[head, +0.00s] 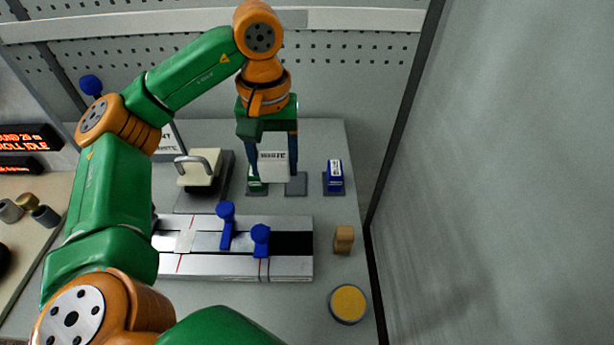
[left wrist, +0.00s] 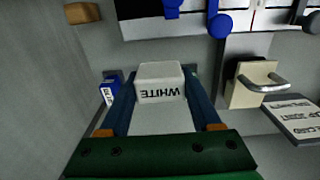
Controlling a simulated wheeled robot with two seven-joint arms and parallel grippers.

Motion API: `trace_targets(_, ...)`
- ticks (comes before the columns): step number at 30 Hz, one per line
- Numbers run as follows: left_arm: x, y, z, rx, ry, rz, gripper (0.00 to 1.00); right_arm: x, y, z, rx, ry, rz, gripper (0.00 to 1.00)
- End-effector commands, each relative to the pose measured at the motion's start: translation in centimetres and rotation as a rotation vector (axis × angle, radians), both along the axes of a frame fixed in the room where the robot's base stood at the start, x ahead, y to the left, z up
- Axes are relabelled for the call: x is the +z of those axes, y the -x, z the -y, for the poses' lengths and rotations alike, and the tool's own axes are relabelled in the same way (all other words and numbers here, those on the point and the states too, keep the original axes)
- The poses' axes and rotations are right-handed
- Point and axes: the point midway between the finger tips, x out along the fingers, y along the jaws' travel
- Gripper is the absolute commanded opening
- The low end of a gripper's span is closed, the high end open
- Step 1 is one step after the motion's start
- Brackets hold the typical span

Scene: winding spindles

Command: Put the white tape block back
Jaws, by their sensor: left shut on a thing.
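The white tape block (head: 273,166) carries the printed word WHITE and hangs between the fingers of my left gripper (head: 272,172). In the left wrist view the block (left wrist: 160,83) sits between the two blue fingers of the gripper (left wrist: 160,92), which are shut on it. In the head view it is at the dark pads at the back of the table. A bare dark pad (head: 296,185) shows just right of it. Whether the block touches a pad is hard to tell. My right gripper is not in view.
A blue block (head: 334,176) stands on a pad to the right, and a green block (head: 256,182) is partly hidden behind the left finger. A cream press with a handle (head: 197,170) stands left. A metal track with blue knobs (head: 228,225), a wooden block (head: 344,239) and a yellow disc (head: 348,303) lie nearer.

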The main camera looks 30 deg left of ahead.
Motion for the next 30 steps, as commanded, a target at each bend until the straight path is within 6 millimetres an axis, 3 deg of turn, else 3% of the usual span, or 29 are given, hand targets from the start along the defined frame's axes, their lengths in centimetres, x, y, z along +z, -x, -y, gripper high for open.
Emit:
trace_targets(3, -2.0, -3.2, -0.5, 0.003, 0.001, -0.008, 0.07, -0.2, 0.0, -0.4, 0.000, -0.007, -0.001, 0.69)
trace_targets(6, -4.0, -5.1, -0.9, 0.002, 0.001, -0.008, 0.07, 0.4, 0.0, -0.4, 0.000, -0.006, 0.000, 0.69)
trace_targets(13, -7.0, -7.5, -1.4, 0.002, -0.002, -0.003, 0.07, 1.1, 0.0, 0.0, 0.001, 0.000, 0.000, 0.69)
trace_targets(19, -10.0, -7.5, -1.5, 0.000, -0.003, -0.002, 0.07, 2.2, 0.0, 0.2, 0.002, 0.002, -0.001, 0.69)
trace_targets(29, -10.7, -7.5, -1.4, 0.000, -0.001, 0.000, 0.07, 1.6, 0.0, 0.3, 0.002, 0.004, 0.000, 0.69)
trace_targets(30, -10.6, -7.5, -1.4, 0.000, -0.001, 0.000, 0.70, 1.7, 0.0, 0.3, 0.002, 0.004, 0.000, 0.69)
